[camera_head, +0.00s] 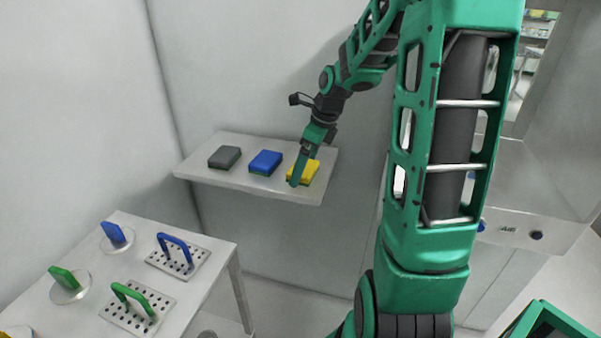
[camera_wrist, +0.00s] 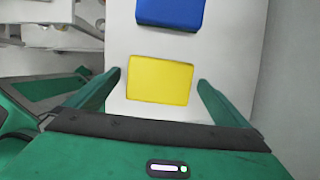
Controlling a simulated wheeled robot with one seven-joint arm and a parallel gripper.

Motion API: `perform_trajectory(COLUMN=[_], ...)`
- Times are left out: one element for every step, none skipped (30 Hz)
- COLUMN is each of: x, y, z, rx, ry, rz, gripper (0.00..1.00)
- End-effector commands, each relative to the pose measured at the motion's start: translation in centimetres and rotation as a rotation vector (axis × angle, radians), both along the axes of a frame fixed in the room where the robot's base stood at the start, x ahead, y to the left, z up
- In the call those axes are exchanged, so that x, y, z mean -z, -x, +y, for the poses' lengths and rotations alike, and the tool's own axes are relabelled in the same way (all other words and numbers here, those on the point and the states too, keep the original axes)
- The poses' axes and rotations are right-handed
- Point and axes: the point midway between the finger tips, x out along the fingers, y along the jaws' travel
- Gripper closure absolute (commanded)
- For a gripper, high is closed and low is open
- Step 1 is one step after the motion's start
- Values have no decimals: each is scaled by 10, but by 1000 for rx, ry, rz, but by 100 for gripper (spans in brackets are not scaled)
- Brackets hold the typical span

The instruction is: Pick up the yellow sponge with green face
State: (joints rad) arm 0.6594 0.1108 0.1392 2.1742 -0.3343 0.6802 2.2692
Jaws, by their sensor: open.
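The yellow sponge (camera_head: 308,171) lies at the right end of a white wall shelf (camera_head: 240,187), and a little green shows at its lower edge. In the wrist view the yellow sponge (camera_wrist: 160,80) shows its flat yellow top, between and ahead of the two fingers. My gripper (camera_wrist: 158,80) is open, with one green finger on each side of the sponge and a gap on both sides. In the head view my gripper (camera_head: 297,172) is at the sponge and covers part of its left side. Whether the fingers are level with the sponge is unclear.
A blue sponge (camera_head: 266,162) lies left of the yellow one, and a dark grey sponge (camera_head: 225,157) lies further left. The wall is close behind the shelf. A white table (camera_head: 215,285) at lower left holds blue and green handled tools.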

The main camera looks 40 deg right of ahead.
Motion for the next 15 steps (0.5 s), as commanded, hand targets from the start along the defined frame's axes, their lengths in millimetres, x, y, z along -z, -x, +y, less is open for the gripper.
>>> perform_trajectory(x=[0,0,0,0,0,0,0,0,0,0,0,0,0,0,0], y=[0,0,0,0,0,0,0,0,0,0,0,0,0,0,0], z=[0,0,0,0,0,0,0,0,0,0,0,0,0,0,0], rx=[0,0,0,-1,-1,-1,-1,-1,-1,-1,-1,-1,-1,-1,-1], ry=[0,0,0,0,0,0,0,0,0,-1,-1,0,0,0,-1], rz=[0,0,0,0,0,0,0,0,0,0,0,0,0,0,0], gripper=[0,0,0,0,2,12,19,26,36,43,43,44,44,44,44])
